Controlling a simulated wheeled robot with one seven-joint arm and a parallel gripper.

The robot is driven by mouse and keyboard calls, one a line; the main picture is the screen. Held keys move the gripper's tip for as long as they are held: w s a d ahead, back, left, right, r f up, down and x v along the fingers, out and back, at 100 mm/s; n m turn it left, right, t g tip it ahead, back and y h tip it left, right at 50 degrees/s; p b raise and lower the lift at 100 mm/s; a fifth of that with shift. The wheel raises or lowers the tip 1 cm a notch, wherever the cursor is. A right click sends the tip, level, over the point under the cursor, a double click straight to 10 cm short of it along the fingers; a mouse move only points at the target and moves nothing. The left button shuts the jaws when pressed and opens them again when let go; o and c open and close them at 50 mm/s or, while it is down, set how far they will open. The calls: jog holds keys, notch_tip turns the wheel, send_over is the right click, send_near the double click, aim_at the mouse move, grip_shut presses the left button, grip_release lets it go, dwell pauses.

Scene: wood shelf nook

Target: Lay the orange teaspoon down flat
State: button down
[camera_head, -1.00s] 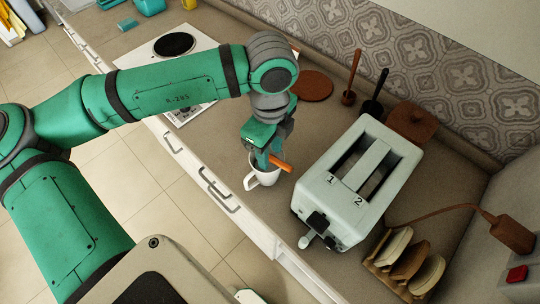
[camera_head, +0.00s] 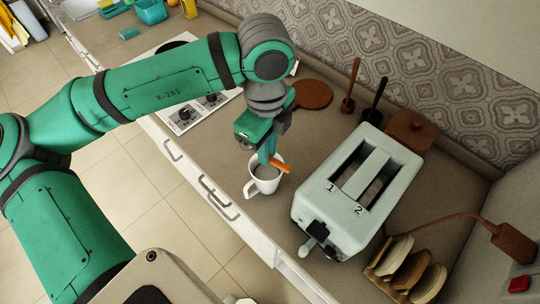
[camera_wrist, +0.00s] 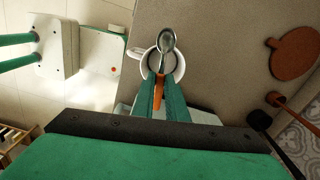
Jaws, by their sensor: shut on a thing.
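My gripper (camera_head: 268,156) is shut on the orange teaspoon (camera_head: 281,166), low over the white mug (camera_head: 259,188). In the wrist view, my teal fingers (camera_wrist: 161,88) pinch the orange handle (camera_wrist: 158,98). The shiny metal bowl of the teaspoon (camera_wrist: 166,40) points away from my gripper, across the mug. The mug also shows in the wrist view (camera_wrist: 180,68), upright under the teaspoon, its handle to the left. I cannot tell whether the teaspoon touches the mug rim.
A pale toaster (camera_head: 350,190) stands close on the right, with a toast rack (camera_head: 405,270) beyond it. A round brown board (camera_head: 312,94) lies behind the mug. A hob (camera_head: 185,115) is at the left. Some bare counter (camera_head: 310,135) shows between board and toaster.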

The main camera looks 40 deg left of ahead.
jog(key=s+a+r, duration=0.8)
jog(key=s+r, duration=0.1)
jog(key=shift+s+a, duration=0.3)
jog(key=shift+a, duration=0.05)
